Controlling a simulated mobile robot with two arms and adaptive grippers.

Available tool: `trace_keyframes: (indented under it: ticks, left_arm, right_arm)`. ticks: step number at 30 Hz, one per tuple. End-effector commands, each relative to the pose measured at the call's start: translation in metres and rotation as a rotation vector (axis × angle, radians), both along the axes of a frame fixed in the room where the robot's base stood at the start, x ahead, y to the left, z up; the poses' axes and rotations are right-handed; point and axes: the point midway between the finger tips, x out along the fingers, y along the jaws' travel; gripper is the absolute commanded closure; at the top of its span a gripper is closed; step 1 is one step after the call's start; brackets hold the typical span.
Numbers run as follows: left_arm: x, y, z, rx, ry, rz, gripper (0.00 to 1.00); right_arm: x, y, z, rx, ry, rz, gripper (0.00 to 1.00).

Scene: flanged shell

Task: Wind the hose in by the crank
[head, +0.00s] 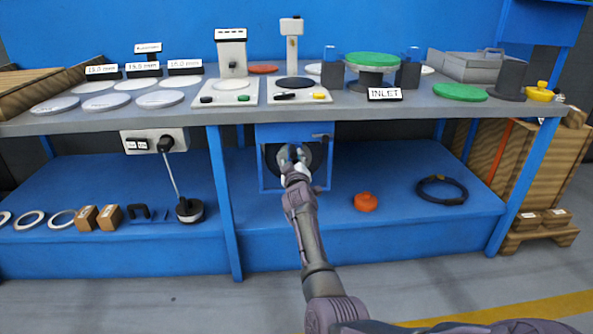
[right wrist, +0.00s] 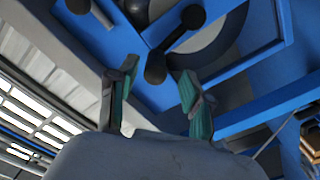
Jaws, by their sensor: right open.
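The reel (head: 271,158), a dark disc with a pale part in front, sits in a blue frame (head: 263,180) under the bench. In the right wrist view the crank (right wrist: 180,30) is a black arm with a round-ended handle (right wrist: 155,69). My right gripper (head: 293,156) is in front of the reel and hides much of it in the head view. In the right wrist view its fingers (right wrist: 157,95) are apart and empty, with the crank handle just past the tips, between them; I cannot tell whether they touch. My left gripper is not in view.
The bench top (head: 400,113) overhangs the reel. An orange object (head: 366,202) and a dark coiled ring (head: 442,190) lie on the lower shelf to the right. A black-based tool (head: 189,211) stands to the left. The shelf near the frame is mostly clear.

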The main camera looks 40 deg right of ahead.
Motion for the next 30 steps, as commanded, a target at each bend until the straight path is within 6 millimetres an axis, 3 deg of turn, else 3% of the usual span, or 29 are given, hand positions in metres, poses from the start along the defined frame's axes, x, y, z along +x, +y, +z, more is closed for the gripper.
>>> trace_keyframes:
  ticks: [10, 23, 27, 30]
  left_arm:
    - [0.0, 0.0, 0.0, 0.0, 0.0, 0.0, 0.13]
    - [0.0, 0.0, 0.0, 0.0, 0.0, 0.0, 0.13]
    - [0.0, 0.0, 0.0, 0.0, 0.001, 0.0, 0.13]
    - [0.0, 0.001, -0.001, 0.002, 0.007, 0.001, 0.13]
  right_arm:
    - [-0.041, 0.021, -0.001, 0.0, 0.001, -0.006, 0.5]
    - [-0.049, 0.025, 0.0, 0.001, 0.001, -0.006, 0.5]
    - [-0.051, 0.025, 0.002, -0.052, 0.015, -0.005, 0.72]
    - [-0.057, 0.026, 0.008, -0.241, 0.065, -0.001, 0.88]
